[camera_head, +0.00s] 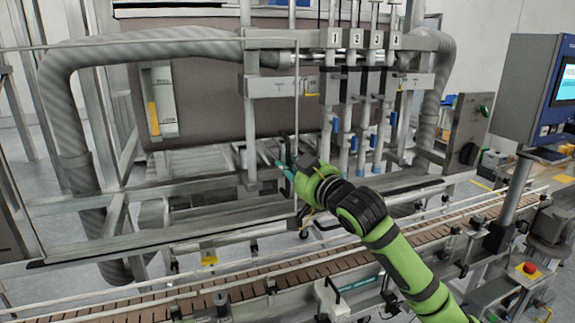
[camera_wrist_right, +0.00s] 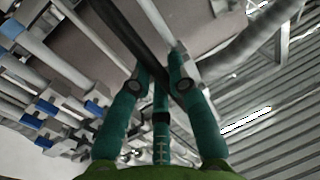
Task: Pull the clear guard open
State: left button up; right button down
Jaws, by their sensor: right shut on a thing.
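The clear guard (camera_head: 297,105) is a see-through panel with a thin metal frame, across the left and middle of the filling machine in the head view. Its upright right edge stands just left of the filling nozzles. My right gripper (camera_head: 282,168) is at the lower part of that edge. In the right wrist view, the teal fingers of my right gripper (camera_wrist_right: 160,82) are closed on a dark bar (camera_wrist_right: 130,38) that runs between them. The bar looks like part of the guard's edge; the exact contact is partly hidden. My left gripper is out of view.
Several numbered filling nozzles (camera_head: 358,85) stand close right of the gripper. A slatted conveyor (camera_head: 270,289) runs along the front beneath my arm. A blue control box (camera_head: 535,85) is at the right. A thick grey hose (camera_head: 60,110) arches at the left.

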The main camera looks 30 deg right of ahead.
jog(key=shift+d, duration=0.1)
jog(key=c, duration=1.2)
grip_release()
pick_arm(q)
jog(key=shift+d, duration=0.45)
pick_arm(e)
jog(key=shift+o, duration=0.2)
jog(key=shift+s, duration=0.2)
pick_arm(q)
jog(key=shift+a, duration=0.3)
pick_arm(e)
jog(key=s, duration=1.1)
jog(key=shift+s+a, duration=0.2)
jog(key=shift+s, duration=0.15)
